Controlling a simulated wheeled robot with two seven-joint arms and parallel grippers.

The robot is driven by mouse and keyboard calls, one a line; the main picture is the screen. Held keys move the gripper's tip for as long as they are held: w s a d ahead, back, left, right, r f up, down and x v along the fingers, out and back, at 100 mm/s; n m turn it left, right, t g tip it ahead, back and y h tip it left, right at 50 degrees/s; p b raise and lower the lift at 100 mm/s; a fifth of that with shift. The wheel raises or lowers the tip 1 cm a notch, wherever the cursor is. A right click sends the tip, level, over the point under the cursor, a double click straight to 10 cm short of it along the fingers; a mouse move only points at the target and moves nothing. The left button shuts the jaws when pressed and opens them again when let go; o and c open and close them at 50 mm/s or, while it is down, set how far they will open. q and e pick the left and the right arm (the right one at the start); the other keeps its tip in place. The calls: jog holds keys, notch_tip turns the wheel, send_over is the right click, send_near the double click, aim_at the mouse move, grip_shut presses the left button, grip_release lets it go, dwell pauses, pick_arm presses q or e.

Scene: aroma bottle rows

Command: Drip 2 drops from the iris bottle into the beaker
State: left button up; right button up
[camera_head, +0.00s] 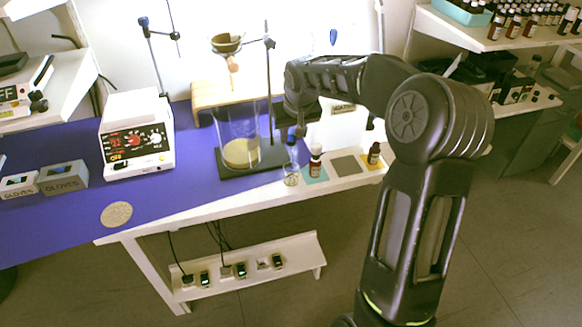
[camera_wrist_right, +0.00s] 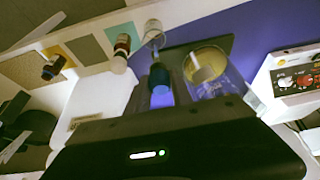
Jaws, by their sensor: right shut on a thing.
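My right gripper (camera_head: 298,112) is shut on a blue-topped dropper (camera_head: 292,134), held upright above a small clear glass (camera_head: 291,180). In the right wrist view the dropper (camera_wrist_right: 160,82) shows dark teal and bright blue-violet; the small glass (camera_wrist_right: 153,32) lies beyond it. The large clear beaker (camera_head: 240,132), with something yellowish at its bottom, stands left of the gripper. One brown bottle (camera_head: 315,161) stands on a teal square and another (camera_head: 374,154) on a tan square; they also show in the right wrist view. I cannot read which is iris. My left gripper is not in view.
A ring stand with a dark base (camera_head: 272,157) stands around the beaker, with a funnel (camera_head: 227,43) above. A grey square (camera_head: 346,165) between the brown bottles is empty. A white hotplate device (camera_head: 136,135) is at left. Blue table surface is free in front of the beaker.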

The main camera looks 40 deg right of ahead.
jog(key=shift+r+p, duration=1.2)
jog(key=shift+r, duration=0.75)
